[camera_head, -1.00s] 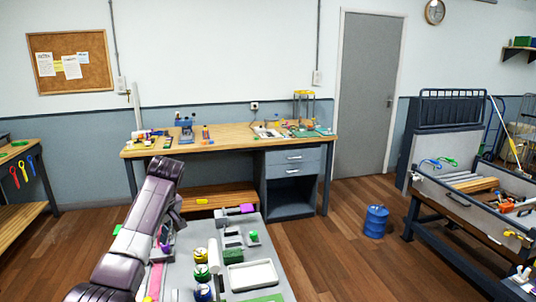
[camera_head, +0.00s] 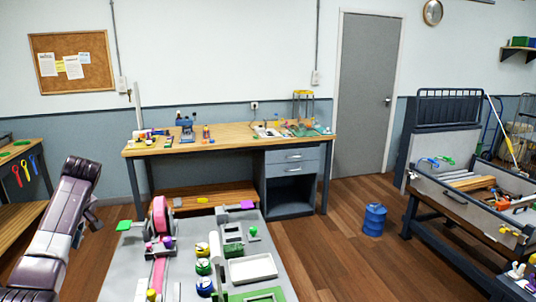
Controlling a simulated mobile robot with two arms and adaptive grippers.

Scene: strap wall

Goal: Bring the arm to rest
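My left arm shows as dark purple padded links at the left edge, rising from the bottom left corner to a raised end beside the near grey work surface (camera_head: 120,270). Small grey parts show just right of its upper link, but I cannot make out any gripper fingers there. The arm stands apart from the pink wheel (camera_head: 160,216) on that surface. My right arm and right gripper are out of the picture.
The grey surface holds several coloured jars (camera_head: 203,267), a white tray (camera_head: 252,268) and a green frame (camera_head: 258,295). A wooden workbench (camera_head: 230,143) stands behind. A blue drum (camera_head: 374,219) is on the floor at right, with open floor around it. A grey bench (camera_head: 462,207) stands far right.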

